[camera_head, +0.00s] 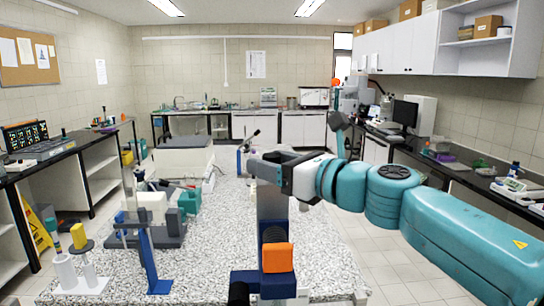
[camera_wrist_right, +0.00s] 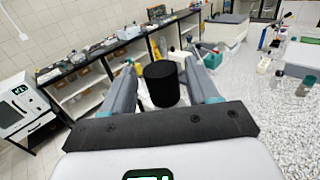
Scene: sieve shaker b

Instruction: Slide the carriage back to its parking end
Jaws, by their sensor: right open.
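My right gripper (camera_head: 259,168) is above the near speckled table in the head view, its open fingers pointing left. In the right wrist view its two fingers (camera_wrist_right: 160,68) stand apart on either side of a black cylinder (camera_wrist_right: 160,86). I cannot tell whether they touch it. Below the gripper in the head view, a grey upright part (camera_head: 272,202) leads down to a dark blue block with an orange block (camera_head: 277,257) on it. I cannot tell which part is the carriage or where its parking end is. My left gripper is not in view.
The speckled table (camera_head: 205,262) is bare left of the blue block. A white box (camera_head: 185,158) is farther back.

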